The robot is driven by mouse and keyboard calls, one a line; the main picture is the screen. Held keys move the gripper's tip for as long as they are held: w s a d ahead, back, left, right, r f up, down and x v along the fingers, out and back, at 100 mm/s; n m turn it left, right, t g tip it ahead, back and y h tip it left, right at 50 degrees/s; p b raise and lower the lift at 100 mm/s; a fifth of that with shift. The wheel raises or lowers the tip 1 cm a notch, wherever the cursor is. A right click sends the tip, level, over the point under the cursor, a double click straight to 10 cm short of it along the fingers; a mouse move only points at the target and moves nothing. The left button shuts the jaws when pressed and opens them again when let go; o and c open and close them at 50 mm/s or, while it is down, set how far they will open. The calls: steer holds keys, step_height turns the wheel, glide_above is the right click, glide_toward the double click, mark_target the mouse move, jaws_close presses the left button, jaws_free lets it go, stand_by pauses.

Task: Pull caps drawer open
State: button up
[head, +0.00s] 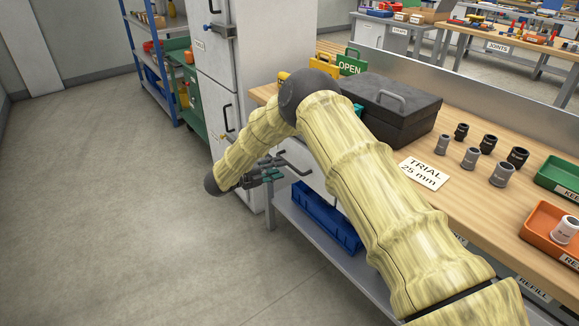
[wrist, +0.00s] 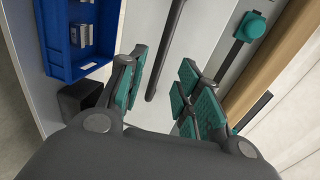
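A pale drawer front (head: 318,180) shows under the bench top, partly hidden by my arm; I cannot read a caps label on it. Its dark bar handle (wrist: 166,50) runs down between my fingers in the wrist view. In the head view my gripper (head: 272,170) is at the handle, in front of the bench. Whether the drawer is fully closed is hard to tell.
A blue crate (head: 325,215) sits on the shelf below; it also shows in the wrist view (wrist: 60,45). A black case (head: 392,110), several grey and black fittings (head: 471,157) and a TRIAL 25 mm card (head: 424,173) are on the bench. A white cabinet (head: 225,90) stands behind. Floor at left is clear.

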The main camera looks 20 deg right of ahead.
mark_target(290, 165)
steer(key=x, duration=0.6)
steer(key=shift+w+d, duration=0.1)
steer(key=shift+d, duration=0.2)
jaws_close()
